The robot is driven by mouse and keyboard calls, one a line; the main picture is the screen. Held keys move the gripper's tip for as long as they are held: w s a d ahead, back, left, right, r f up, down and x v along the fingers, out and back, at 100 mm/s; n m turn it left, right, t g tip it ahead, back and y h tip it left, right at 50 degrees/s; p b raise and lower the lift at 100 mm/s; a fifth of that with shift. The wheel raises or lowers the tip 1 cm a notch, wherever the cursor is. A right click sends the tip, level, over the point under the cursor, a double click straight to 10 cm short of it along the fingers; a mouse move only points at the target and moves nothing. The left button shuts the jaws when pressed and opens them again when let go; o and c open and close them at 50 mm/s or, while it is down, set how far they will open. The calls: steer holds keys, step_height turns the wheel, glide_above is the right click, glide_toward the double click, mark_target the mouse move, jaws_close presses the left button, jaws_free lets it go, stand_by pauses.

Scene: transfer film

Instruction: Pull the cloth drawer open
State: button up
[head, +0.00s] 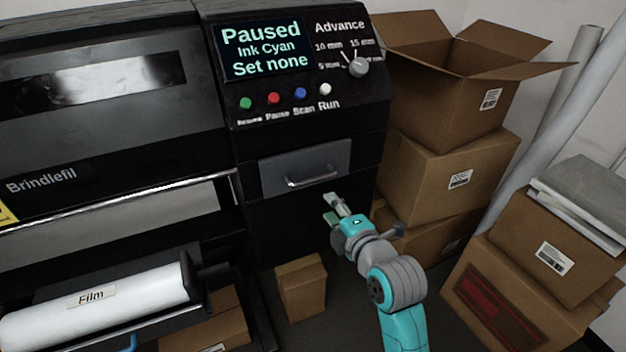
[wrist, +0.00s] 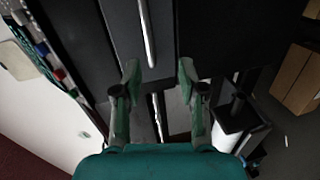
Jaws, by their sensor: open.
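The cloth drawer (head: 304,167) is a grey front panel set in the black machine below its control panel. It looks shut, flush with the machine. Its silver bar handle (head: 314,179) runs across the lower part of the front. My gripper (head: 331,207) is open and empty, a little below and to the right of the handle in the head view. In the wrist view the two fingers of my gripper (wrist: 158,75) are spread apart, and the handle (wrist: 148,35) shows just beyond them, slightly left of the middle. The fingers do not appear to touch the handle.
The control panel (head: 300,60) with a screen, coloured buttons and a knob is above the drawer. A film roll (head: 95,300) sits at the lower left. Stacked cardboard boxes (head: 450,170) stand close on the right, and a small box (head: 301,287) lies on the floor below.

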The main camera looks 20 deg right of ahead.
mark_target(314, 181)
steer(key=shift+n, duration=0.4)
steer(key=x, duration=0.4)
steer(key=r+x, duration=0.1)
steer(key=x, duration=0.6)
steer(key=shift+w+d+r, duration=0.15)
steer(key=shift+w+r, duration=0.2)
steer(key=shift+w, duration=0.1)
jaws_close()
